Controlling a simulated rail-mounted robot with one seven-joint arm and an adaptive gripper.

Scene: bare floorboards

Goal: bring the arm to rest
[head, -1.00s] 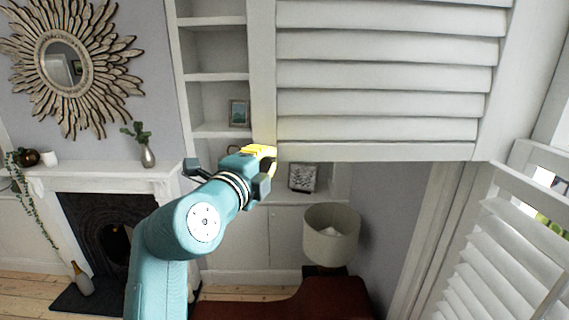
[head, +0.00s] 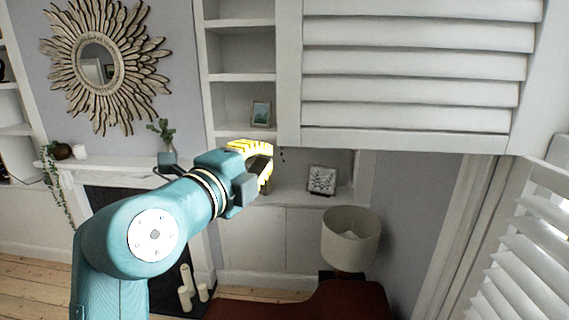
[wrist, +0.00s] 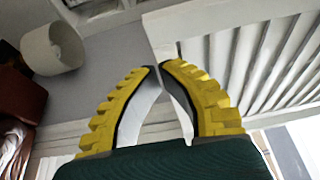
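My gripper (head: 262,163) has yellow ribbed fingers and is at the end of my teal arm, near the middle of the head view. It appears just left of and below the lower left corner of the white louvred shutter (head: 410,75); I cannot tell the gap in depth. In the wrist view, the two curved fingers (wrist: 159,67) come together at their tips with nothing held between them. The shutter (wrist: 250,60) also shows there, beyond the right finger.
White shelves (head: 240,60) with a small picture frame (head: 261,113) stand behind the gripper. A lamp (head: 350,238) and a dark red seat (head: 335,302) are lower right. A second shutter (head: 520,250) is at the right. A fireplace mantel (head: 110,165) and sunburst mirror (head: 100,65) are left.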

